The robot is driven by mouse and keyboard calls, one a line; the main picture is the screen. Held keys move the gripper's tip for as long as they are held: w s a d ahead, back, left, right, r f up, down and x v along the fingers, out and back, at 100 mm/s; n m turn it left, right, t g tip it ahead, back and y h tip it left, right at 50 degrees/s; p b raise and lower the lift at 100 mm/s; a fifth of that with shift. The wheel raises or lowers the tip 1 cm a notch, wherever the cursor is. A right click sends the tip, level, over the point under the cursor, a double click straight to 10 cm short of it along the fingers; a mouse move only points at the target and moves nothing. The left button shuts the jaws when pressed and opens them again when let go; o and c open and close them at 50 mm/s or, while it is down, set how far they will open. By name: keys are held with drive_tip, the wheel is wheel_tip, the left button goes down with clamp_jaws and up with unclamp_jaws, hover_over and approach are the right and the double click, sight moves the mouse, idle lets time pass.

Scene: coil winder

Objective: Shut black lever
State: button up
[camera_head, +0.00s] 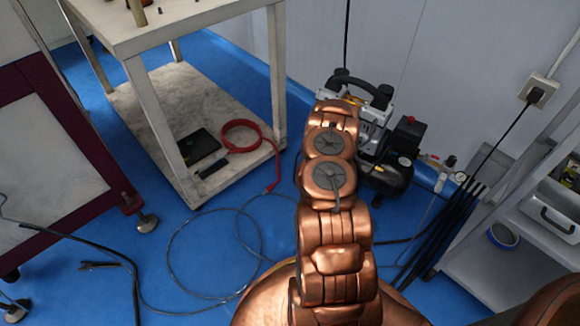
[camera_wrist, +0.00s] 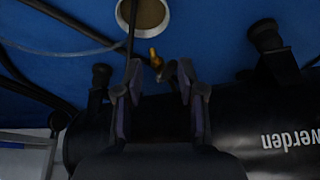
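In the wrist view my gripper (camera_wrist: 160,75) is open, its two dark fingers spread with a gap between them. A small yellow fitting (camera_wrist: 155,58) and a small dark part beside it show in the gap, near the fingertips. I cannot tell whether this dark part is the black lever, or whether a finger touches it. Behind the fingers lies a black tank (camera_wrist: 270,140) with upside-down white lettering. In the head view my copper arm reaches toward the compressor (camera_head: 390,150) and covers part of it. I cannot make out my gripper or the lever clearly there.
A white table (camera_head: 155,85) with a lower shelf stands at left, a red hose (camera_head: 240,135) on that shelf. Thin cables loop over the blue floor (camera_head: 215,235). A grey shelf unit (camera_head: 490,275) stands at right. A socket (camera_head: 537,95) is on the wall behind.

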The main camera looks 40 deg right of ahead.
drive_tip(key=shift+s+f+n+b, duration=0.25)
drive_tip(key=shift+n+b, duration=0.35)
drive_tip(key=shift+b, duration=0.75)
drive_tip(key=shift+s+n+t+b, duration=0.2)
drive_tip(key=shift+n+t+b, duration=0.1)
drive_tip(key=shift+b, duration=1.05)
drive_tip(key=n+b, duration=0.1)
drive_tip(key=b, duration=0.3)
drive_tip(key=shift+s, duration=0.25)
drive_tip(key=shift+d+r+n+t+b, duration=0.1)
drive_tip(key=shift+n+t+b, duration=0.25)
drive_tip(key=shift+b, duration=0.7)
drive_tip(key=w+p+v, duration=0.1)
drive_tip(key=p+v, duration=0.4)
drive_tip(key=v, duration=0.4)
drive_tip(key=w+a+r+n+t+y, duration=0.1)
drive_tip(key=w+a+r+n+y, duration=0.1)
drive_tip(key=w+a+r, duration=0.3)
drive_tip(key=w+a+r+n+t+y, duration=0.1)
drive_tip(key=w+a+r+n+y, duration=0.1)
drive_tip(key=w+a+r, duration=0.3)
drive_tip(key=a+r, duration=0.3)
drive_tip(key=a, duration=0.3)
drive_tip(key=shift+w+a+r, duration=0.2)
drive_tip(key=shift+a+r, duration=0.05)
drive_tip(key=shift+a, duration=0.15)
drive_tip(key=shift+n, duration=0.25)
